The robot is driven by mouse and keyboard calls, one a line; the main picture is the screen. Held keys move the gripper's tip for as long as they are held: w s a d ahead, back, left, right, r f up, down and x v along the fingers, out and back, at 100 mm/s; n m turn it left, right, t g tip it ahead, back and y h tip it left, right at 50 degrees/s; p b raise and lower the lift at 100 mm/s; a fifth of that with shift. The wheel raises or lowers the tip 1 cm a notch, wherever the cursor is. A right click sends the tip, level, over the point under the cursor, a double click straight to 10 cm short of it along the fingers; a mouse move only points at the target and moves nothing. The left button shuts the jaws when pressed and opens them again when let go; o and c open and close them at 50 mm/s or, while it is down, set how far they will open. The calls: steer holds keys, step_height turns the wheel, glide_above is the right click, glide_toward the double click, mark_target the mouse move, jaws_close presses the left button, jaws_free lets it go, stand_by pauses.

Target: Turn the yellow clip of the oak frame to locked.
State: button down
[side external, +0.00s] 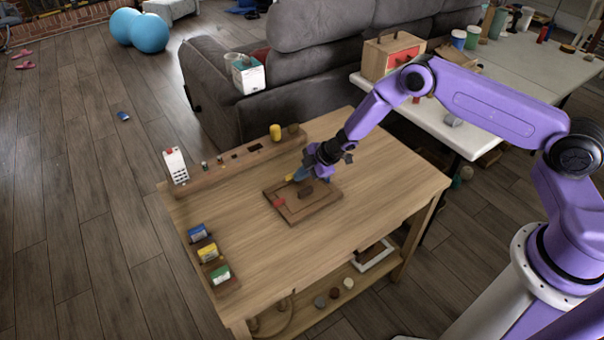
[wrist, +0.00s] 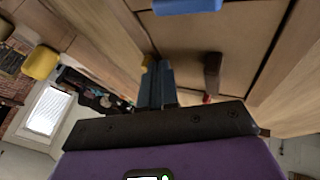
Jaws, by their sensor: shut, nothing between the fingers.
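The oak frame (side external: 312,207) lies flat on the wooden table, its back panel facing up with a dark brown block (side external: 305,192) standing on it. In the wrist view, the small yellow clip (wrist: 147,63) sits at the frame's inner edge, just left of my fingertips. My gripper (side external: 297,176) is shut and empty, low over the frame's far side. Its blue-grey fingers (wrist: 158,70) are beside the clip, touching or almost touching; I cannot tell which. The fingers partly hide the clip, and its angle is unclear. A red clip (side external: 279,202) and a blue clip (wrist: 187,5) are on other sides.
Blue, yellow and green blocks (side external: 208,253) stand at the left edge. The table right of the frame is clear.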

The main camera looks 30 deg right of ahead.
steer(key=shift+w+d+n+g+y, duration=0.2)
steer(key=shift+n+g+y, duration=0.1)
steer(key=shift+n, duration=0.4)
steer(key=shift+w+d+n+g+y, duration=0.15)
steer(key=shift+n+g+y, duration=0.15)
steer(key=shift+n, duration=0.4)
steer(key=shift+w+d+n+g+y, duration=0.2)
steer(key=shift+n+g, duration=0.3)
steer(key=shift+n, duration=0.35)
steer(key=shift+w+d+n+g+y, duration=0.1)
steer(key=shift+w+n+g+y, duration=0.15)
steer(key=shift+n+g, duration=0.45)
steer(key=shift+w+d+t, duration=0.15)
steer(key=shift+w+t, duration=0.15)
steer(key=shift+w, duration=0.7)
steer(key=shift+w+a, duration=0.25)
steer(key=shift+w, duration=0.3)
steer(key=shift+w+a, duration=0.15)
steer(key=shift+w, duration=0.1)
